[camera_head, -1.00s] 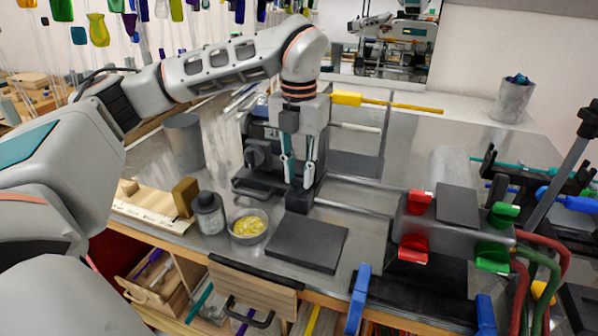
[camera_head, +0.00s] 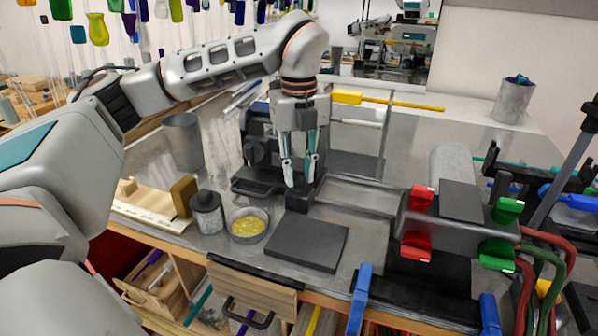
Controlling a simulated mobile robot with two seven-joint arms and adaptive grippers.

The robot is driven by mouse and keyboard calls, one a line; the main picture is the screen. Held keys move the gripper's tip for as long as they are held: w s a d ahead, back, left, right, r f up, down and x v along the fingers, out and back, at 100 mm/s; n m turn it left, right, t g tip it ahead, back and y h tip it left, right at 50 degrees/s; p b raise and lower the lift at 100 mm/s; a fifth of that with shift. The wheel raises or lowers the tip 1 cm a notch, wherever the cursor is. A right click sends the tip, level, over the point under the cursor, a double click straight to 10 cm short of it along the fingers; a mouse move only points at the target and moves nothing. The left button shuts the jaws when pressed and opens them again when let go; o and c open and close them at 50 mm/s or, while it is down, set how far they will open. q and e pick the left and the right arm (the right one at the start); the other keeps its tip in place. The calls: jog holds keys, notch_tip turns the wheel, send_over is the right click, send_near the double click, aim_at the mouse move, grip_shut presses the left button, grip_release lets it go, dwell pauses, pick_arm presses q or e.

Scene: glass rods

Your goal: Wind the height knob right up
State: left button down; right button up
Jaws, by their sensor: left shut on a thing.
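My left gripper (camera_head: 300,174) points straight down over a dark bench fixture (camera_head: 298,200) in the middle of the metal bench. Its two pale-tipped fingers are closed around a small dark part at the top of this fixture, which I take to be the height knob. The fingers and the dark background hide most of the knob, so its setting cannot be read. A dark machine (camera_head: 254,185) with a round knob on its left side stands just behind and left of the gripper. My right gripper is not in view.
A dark flat plate (camera_head: 307,243), a bowl of yellow bits (camera_head: 248,226) and a grey jar (camera_head: 207,212) lie in front. A burner-like unit with red and green levers (camera_head: 418,222) stands to the right. A yellow-handled rod (camera_head: 347,98) lies behind the gripper.

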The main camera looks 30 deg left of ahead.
pick_arm(q)
jog(key=shift+n, duration=0.4)
jog(key=c, duration=1.8)
grip_release()
